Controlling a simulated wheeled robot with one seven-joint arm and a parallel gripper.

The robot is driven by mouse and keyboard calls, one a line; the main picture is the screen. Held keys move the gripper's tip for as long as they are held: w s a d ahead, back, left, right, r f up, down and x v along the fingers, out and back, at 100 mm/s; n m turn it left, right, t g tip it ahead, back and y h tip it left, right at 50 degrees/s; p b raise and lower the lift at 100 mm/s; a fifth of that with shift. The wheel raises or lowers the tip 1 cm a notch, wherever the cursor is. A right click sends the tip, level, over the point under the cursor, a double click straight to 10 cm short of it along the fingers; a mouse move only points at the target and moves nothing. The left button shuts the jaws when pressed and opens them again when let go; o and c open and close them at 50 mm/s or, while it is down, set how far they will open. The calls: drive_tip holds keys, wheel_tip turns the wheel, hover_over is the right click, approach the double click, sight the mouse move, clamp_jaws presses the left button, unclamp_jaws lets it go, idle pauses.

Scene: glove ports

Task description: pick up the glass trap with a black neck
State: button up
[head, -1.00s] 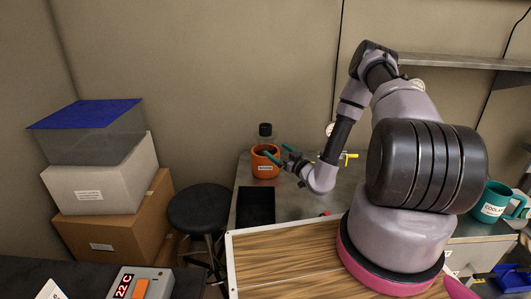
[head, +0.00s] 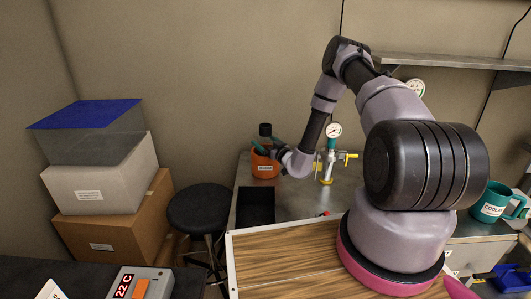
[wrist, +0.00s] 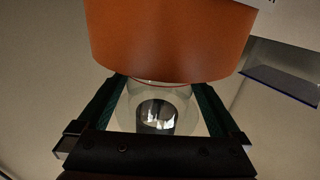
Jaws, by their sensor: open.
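The glass trap with a black neck (head: 265,130) stands on the far left of the bench, behind an orange labelled pot (head: 266,167). In the head view only its dark top shows above the pot and my gripper. In the wrist view its clear glass body (wrist: 181,100) and dark neck appear between my teal fingers. My gripper (head: 268,147) is open at the trap, level with the pot's rim. In the wrist view the fingers (wrist: 158,84) lie either side of the glass with nothing gripped. I cannot tell whether they touch it.
The orange pot (wrist: 168,40) is very close to the fingers in the wrist view. A gauge on a stand with yellow handles (head: 327,172) is right of my wrist. A black tray (head: 256,207) lies in front of the pot. A shelf (head: 450,62) hangs at right.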

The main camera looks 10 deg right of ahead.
drive_tip(key=c, duration=1.5)
drive_tip(key=shift+r, duration=0.15)
